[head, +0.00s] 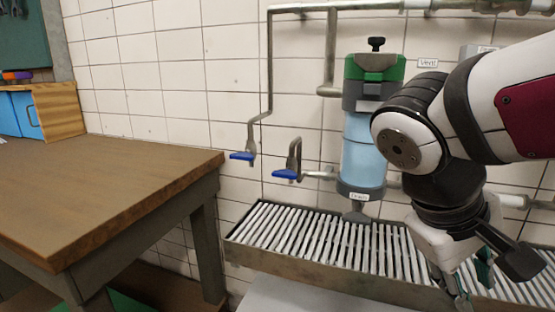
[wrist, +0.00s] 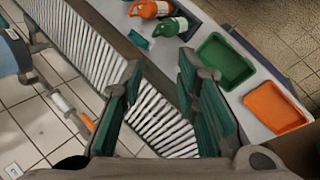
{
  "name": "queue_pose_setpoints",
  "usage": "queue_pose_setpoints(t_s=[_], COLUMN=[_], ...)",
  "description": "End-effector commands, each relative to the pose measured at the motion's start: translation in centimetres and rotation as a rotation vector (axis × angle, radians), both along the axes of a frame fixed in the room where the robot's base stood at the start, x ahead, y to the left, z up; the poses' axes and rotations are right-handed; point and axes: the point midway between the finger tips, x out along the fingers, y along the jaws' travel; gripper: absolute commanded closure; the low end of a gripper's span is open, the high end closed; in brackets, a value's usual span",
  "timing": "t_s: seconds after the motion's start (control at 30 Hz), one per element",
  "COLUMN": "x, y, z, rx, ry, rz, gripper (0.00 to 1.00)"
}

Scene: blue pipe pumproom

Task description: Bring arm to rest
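My arm reaches in from the right edge of the head view. My gripper (head: 474,286) points down over the right part of the slatted drain grate (head: 290,232), partly hidden by my own wrist. In the wrist view my gripper (wrist: 160,76) has its two green-padded fingers apart, with nothing between them. The grate (wrist: 160,128) shows below and between the fingers. I cannot tell how high they are above it.
A blue cylinder (head: 363,150) with a green top stands on the wall left of my arm. Blue-handled taps (head: 285,174) are further left. A wooden table (head: 100,190) fills the left. A ledge holds orange (wrist: 150,9) and green (wrist: 171,26) bottles, a green tray (wrist: 224,62) and an orange tray (wrist: 273,107).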

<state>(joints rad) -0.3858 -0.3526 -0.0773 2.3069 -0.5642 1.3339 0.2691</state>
Motion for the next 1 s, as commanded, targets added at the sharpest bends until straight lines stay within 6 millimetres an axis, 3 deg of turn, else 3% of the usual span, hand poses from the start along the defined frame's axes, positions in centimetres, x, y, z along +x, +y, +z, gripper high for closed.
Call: queue_pose_setpoints(t_s=[0.03, 0.1, 0.2, 0.5, 0.57, 1.0], x=[-2.5, -5.3, -8.3, -13.5, -14.2, -13.0], y=[-0.3, 0.1, 1.1, 4.7, 5.5, 5.2], z=[-0.5, -1.4, -2.4, -4.5, -4.9, 3.0], rx=[0.07, 0.161, 0.27, 0.507, 0.547, 0.546], ry=[0.005, 0.018, 0.02, -0.014, -0.028, -0.105], rz=[-0.043, -0.085, -0.126, -0.2, -0.21, -0.182], gripper=[0.71, 0.71, 0.71, 0.71, 0.71, 0.71])
